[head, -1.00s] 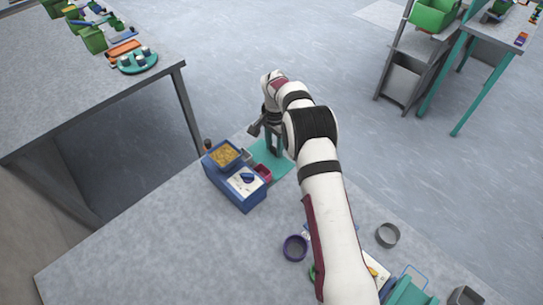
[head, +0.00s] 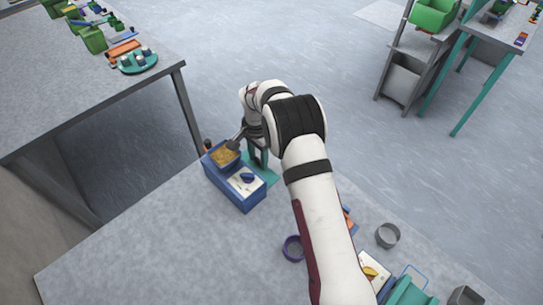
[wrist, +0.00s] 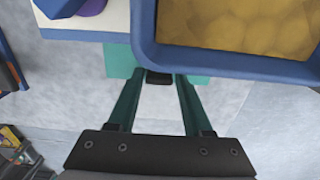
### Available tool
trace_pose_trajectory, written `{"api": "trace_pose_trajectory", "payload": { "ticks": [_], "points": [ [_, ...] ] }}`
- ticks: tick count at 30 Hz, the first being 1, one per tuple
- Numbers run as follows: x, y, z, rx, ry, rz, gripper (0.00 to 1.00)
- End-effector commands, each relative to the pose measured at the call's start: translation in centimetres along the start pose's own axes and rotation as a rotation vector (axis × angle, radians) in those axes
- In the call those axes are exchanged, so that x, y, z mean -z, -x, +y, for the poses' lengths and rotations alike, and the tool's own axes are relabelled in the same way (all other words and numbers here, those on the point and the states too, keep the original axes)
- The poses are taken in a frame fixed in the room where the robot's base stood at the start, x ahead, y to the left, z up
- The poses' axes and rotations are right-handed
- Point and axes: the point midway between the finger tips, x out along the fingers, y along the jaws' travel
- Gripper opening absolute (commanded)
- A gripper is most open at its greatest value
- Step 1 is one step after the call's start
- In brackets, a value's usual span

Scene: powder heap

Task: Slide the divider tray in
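No part is clearly recognisable as a divider tray. A blue box (head: 242,201) stands on the near table. At its back left is a blue-rimmed tray (head: 207,161) of yellow powder, whose rim (wrist: 230,66) also shows at upper right in the wrist view. My gripper (wrist: 162,82) is beside this box, its teal fingers apart. A small dark tab (wrist: 159,77) shows between the fingertips, close to the blue rim; I cannot tell whether they touch it.
A white panel (head: 238,184) with a blue piece (head: 247,178) lies on the box front. A teal mat (head: 268,175) is behind it. The table's left front is clear.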

Motion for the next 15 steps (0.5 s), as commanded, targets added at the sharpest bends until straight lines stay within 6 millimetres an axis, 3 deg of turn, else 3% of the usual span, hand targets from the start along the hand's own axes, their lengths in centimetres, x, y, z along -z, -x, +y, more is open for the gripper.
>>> {"api": "trace_pose_trajectory", "payload": {
  "ticks": [6, 15],
  "points": [
    [0.1, 0.4, 0.0, 0.000, 0.000, 0.001, 0.50],
    [0.1, 4.7, 0.0, 0.001, 0.000, 0.002, 0.50]
  ]
}}
